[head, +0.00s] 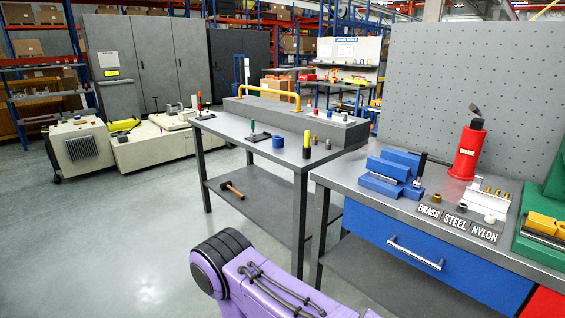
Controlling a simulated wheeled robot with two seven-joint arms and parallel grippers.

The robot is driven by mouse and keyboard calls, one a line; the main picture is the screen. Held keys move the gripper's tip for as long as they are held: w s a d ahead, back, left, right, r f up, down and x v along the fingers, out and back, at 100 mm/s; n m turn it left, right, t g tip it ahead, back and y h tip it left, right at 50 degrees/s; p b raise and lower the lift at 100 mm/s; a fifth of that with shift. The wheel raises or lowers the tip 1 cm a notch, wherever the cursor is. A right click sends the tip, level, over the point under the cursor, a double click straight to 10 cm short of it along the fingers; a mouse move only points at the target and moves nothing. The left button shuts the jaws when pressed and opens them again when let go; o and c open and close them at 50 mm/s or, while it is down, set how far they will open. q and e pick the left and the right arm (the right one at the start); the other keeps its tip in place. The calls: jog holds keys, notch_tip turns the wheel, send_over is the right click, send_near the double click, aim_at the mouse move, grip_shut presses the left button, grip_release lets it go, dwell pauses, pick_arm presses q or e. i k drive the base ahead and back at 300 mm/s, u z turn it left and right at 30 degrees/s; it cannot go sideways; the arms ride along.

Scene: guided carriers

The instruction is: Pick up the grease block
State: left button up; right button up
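No thing in the head view is clearly a grease block. The nearest match is a red tapered bottle (468,151) with a dark tip and a small label that I cannot read for sure. It stands upright at the back of the right workbench, in front of the pegboard. A yellow block (541,223) sits on a green fixture (521,243) at the right edge, partly cut off. A purple link of my arm shows at the bottom middle, apart from the bench things. Neither gripper is in view.
The right workbench (345,179) also bears a blue vise (389,172), a light rack (490,195) and brass, steel and nylon labels (455,222). A second table (222,126) with a grey beam and yellow handle (268,91) stands left.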

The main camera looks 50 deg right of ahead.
aim_at(486, 196)
jog(key=z, duration=2.25)
